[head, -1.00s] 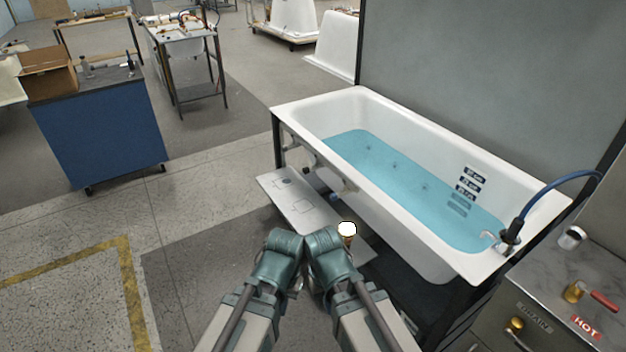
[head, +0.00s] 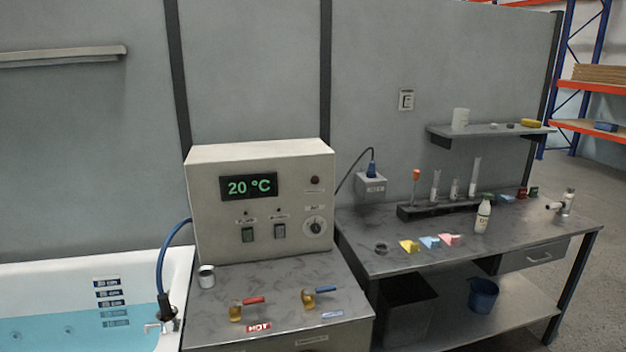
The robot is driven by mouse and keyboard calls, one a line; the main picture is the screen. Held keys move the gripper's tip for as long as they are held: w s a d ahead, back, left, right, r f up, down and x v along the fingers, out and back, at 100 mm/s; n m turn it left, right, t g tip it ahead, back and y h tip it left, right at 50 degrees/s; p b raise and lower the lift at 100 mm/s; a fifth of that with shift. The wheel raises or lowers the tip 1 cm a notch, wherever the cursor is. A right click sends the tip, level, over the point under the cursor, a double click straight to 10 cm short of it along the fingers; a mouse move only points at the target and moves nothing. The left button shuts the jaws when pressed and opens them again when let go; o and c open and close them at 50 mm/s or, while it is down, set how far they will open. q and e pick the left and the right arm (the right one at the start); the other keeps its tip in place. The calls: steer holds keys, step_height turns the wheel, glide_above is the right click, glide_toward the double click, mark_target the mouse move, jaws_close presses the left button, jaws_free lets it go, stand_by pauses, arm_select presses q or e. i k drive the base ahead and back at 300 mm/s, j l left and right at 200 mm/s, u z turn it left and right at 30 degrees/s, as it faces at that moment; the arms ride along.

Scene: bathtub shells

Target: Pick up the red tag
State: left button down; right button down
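Neither of my grippers is in the head view. No thing can be told for sure as the red tag. On the bench at the right lie a pinkish-red flat piece (head: 450,240), a light blue piece (head: 430,242) and a yellow piece (head: 409,246), side by side near the front edge. A small dark red thing (head: 521,193) sits at the back right of the bench, too small to make out.
A control box (head: 262,200) reading 20 °C stands on the cabinet (head: 290,285). The bench (head: 390,262) also holds a white bottle (head: 483,214) and a rack of tubes (head: 440,208). A wall shelf (head: 490,131) hangs above. The filled tub (head: 60,270) is at left.

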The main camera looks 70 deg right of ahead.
mark_target(522, 193)
steer(key=l+z, duration=0.15)
steer(key=z, duration=1.35)
steer(key=i+l+z, duration=0.1)
steer(key=l+z, duration=0.3)
steer(key=i+l+z, duration=0.1)
steer(key=l+z, duration=0.35)
steer(key=i+l+z, duration=0.2)
steer(key=z, duration=0.2)
steer(key=i+l+z, duration=0.2)
steer(key=l+z, duration=0.2)
steer(key=i+l+z, duration=0.1)
steer(key=i+l, duration=0.25)
steer(key=i, duration=0.15)
steer(key=i+l+z, duration=0.1)
steer(key=i+l, duration=0.15)
steer(key=i, duration=0.25)
steer(key=i+l+z, duration=0.1)
steer(key=i+l, duration=0.15)
steer(key=i, duration=0.3)
